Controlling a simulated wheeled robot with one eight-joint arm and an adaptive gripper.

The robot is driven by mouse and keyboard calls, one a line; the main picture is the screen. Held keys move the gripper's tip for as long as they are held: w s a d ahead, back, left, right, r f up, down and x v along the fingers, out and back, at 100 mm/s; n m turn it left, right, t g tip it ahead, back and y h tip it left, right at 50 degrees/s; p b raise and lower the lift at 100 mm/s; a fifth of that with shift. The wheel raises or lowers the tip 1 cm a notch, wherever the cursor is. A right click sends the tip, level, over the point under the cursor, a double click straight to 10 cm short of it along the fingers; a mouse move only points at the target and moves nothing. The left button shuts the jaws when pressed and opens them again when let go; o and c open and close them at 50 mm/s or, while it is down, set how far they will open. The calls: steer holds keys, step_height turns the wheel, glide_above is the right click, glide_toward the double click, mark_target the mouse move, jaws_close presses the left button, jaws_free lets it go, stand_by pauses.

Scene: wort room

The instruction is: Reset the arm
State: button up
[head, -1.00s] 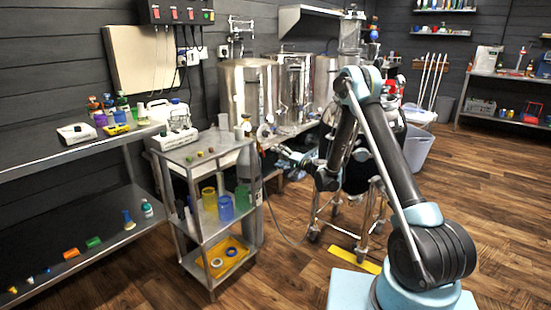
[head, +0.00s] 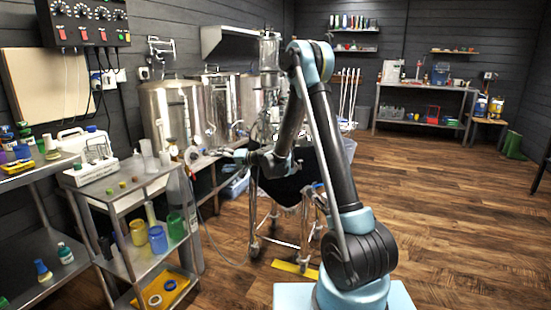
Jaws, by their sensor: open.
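My arm stands on its pale blue base at the lower middle right. It rises to a high elbow and folds down to the wrist. My gripper (head: 226,152) is small, at the end of the wrist, and points left toward the steel tanks. It is open, and I see nothing held in it. It shows in front of the bench with the tanks, above and right of the small steel cart (head: 128,187). Its fingertips are too small to make out in detail.
The cart carries a yellow cup (head: 139,233), a blue cup (head: 157,240) and a yellow tray (head: 180,284). Steel tanks (head: 170,115) stand behind. A wheeled steel frame (head: 282,240) is close behind my arm. The wooden floor (head: 450,220) at right is clear.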

steer(key=s+d+r+n+g+h, duration=0.1)
steer(key=s+d+r+h, duration=0.25)
steer(key=s+d, duration=0.65)
steer(key=s+d+r+h, duration=0.35)
steer(key=s+d, duration=0.45)
steer(key=d, duration=0.3)
steer(key=s+d+f+g+h, duration=0.1)
steer(key=s+d+f+h, duration=0.2)
steer(key=s+d, duration=0.9)
steer(key=s+d+f+m+g+h, duration=0.1)
steer(key=s+d+f+h, duration=0.3)
steer(key=s+d, duration=0.8)
steer(key=s+f, duration=0.2)
steer(key=s, duration=0.2)
steer(key=shift+s+f+m+g, duration=0.2)
steer(key=shift+s+m+g, duration=0.05)
steer(key=shift+m+g, duration=0.05)
steer(key=shift+w+f, duration=0.2)
steer(key=shift+w, duration=0.3)
